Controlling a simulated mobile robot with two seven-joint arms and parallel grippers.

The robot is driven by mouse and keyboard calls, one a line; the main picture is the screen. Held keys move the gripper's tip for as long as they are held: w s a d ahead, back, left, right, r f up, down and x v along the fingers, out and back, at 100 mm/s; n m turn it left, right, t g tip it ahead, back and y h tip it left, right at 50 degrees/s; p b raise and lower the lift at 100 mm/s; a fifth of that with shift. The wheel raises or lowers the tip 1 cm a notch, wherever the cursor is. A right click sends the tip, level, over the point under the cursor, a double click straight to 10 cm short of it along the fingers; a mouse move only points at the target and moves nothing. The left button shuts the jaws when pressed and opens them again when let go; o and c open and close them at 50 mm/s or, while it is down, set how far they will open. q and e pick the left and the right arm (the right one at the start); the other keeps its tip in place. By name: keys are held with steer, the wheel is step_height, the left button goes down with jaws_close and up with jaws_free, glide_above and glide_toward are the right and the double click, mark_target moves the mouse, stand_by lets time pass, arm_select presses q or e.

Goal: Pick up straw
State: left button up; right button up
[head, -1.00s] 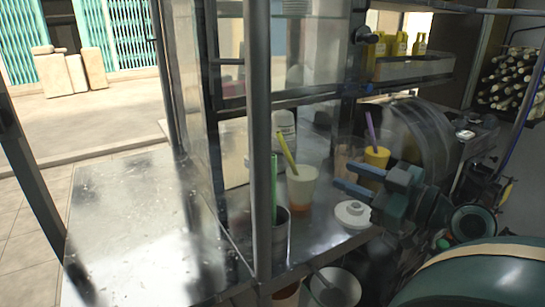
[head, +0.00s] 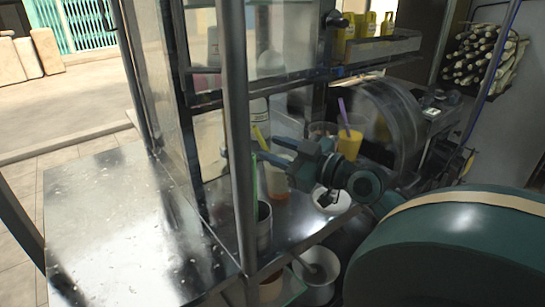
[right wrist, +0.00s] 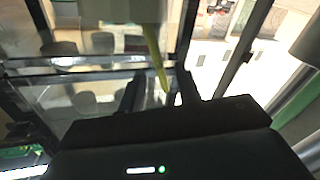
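A yellow straw (head: 261,138) stands tilted in a clear cup (head: 275,180) with an orange drink, partly hidden by my right gripper. My right gripper (head: 268,148) is open, with its fingers pointing left at the straw's height. In the right wrist view the yellow straw (right wrist: 155,62) shows between the two spread fingers (right wrist: 158,92); I cannot tell if either touches it. A green straw (head: 254,185) stands in a metal cup (head: 264,228), close behind a post. A purple straw (head: 343,112) stands in a yellow drink (head: 349,144). My left gripper is not in view.
A grey vertical post (head: 238,150) stands in front of the metal cup. A white lidded container (head: 332,200) sits right of the orange drink. A shelf with yellow bottles (head: 370,28) is above. The metal counter (head: 110,220) at left is bare.

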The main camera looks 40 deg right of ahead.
mark_target(266, 146)
steer(key=shift+w+a+f+p, duration=0.15)
steer(key=shift+w+p, duration=0.15)
steer(key=shift+w, duration=0.65)
steer(key=shift+w+a+r+p, duration=0.1)
steer(key=shift+w+p, duration=0.2)
steer(key=shift+w, duration=0.65)
jaws_close()
